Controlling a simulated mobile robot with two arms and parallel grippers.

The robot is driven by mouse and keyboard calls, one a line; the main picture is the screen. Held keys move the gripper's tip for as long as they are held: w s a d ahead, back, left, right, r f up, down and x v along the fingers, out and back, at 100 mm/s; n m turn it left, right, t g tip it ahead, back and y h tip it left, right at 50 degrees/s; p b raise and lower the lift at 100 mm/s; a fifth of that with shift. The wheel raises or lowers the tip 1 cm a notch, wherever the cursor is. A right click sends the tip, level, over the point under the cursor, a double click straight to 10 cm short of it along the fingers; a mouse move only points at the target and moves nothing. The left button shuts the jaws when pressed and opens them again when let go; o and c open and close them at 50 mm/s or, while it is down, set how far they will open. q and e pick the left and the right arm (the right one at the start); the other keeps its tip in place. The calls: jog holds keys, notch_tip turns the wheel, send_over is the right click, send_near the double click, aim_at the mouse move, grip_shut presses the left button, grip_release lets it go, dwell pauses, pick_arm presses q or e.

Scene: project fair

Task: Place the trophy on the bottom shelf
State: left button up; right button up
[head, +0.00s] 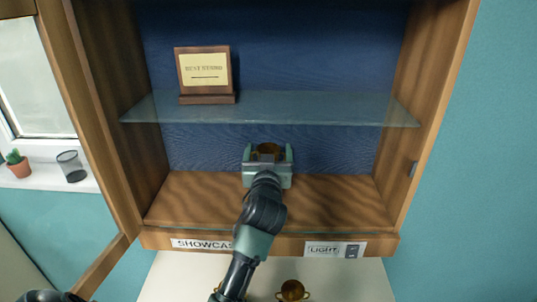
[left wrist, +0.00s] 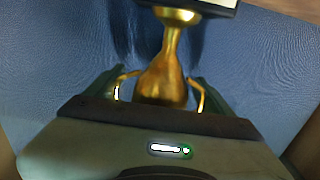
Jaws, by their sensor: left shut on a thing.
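My left gripper (head: 267,153) reaches into the open cabinet, below the glass shelf. It is shut on a gold trophy (left wrist: 163,82), which shows between the fingers in the left wrist view with its two handles and its dark base with a pale plate. In the head view the gripper hides most of the trophy, and only a brownish round part shows. The bottom shelf (head: 335,205) is the wooden cabinet floor, bare where visible. I cannot tell whether the trophy touches it. My right gripper is not in view.
A wooden plaque (head: 205,73) stands on the glass shelf (head: 300,106) above my left gripper. Cabinet side walls flank the arm, and the open door (head: 85,120) is at the left. Another gold cup-like object (head: 292,290) is on the white surface (head: 345,283) below.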

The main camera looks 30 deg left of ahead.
pick_arm(q)
jog(key=shift+a+f, duration=0.1)
jog(key=shift+a, duration=0.05)
jog(key=o, duration=1.9)
jog(key=shift+s, duration=0.1)
jog(key=shift+o, duration=0.4)
jog(key=shift+s+d+r, duration=0.2)
jog(key=shift+d, duration=0.15)
jog(key=shift+s+d+r, duration=0.1)
jog(key=shift+d, duration=0.05)
jog(key=shift+s+d+f+b, duration=0.15)
jog(key=shift+s+f+b, duration=0.15)
jog(key=b+v, duration=0.3)
jog(key=v, duration=0.8)
jog(key=shift+r, duration=0.2)
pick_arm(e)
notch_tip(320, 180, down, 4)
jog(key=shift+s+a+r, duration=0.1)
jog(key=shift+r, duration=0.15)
pick_arm(q)
jog(key=shift+f, duration=0.1)
